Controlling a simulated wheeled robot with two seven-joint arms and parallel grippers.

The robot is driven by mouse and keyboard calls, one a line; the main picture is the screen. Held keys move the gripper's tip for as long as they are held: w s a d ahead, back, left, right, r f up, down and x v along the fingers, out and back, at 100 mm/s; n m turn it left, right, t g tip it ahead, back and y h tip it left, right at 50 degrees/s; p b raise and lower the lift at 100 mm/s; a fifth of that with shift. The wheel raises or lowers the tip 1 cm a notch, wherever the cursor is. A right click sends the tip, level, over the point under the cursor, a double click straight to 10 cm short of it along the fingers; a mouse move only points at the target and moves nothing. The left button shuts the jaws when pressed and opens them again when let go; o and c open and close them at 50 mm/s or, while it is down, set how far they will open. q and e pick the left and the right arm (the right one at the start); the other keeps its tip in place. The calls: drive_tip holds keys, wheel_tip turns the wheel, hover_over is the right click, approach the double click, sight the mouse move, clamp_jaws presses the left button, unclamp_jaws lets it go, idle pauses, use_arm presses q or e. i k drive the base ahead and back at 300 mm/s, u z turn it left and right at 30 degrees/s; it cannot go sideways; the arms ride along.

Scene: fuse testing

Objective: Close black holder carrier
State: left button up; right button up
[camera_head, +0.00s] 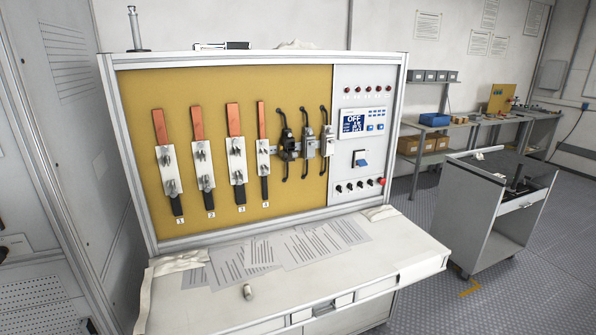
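Three black holders hang on the right part of the yellow test panel (230,85). The left black holder (287,138), the middle one (308,142) and the right one (325,138) have grey parts at mid-height and thin curved black ends above and below. They are small here, and I cannot tell clearly whether each carrier is open or shut. Four numbered holders with orange upper strips and black lower ends, such as holder 1 (168,170), stand to their left. Neither of my grippers is in view.
The white bench top (300,283) holds printed sheets (285,247), a small pale cylindrical piece (248,291) and white cloth-like items at both ends. A control panel (362,130) reads OFF. A grey cart (500,205) stands right.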

sight(292, 154)
drive_tip(key=z, duration=0.05)
drive_tip(key=k, duration=0.55)
drive_tip(key=u, duration=0.65)
drive_tip(key=i, duration=1.9)
drive_tip(key=z, duration=0.75)
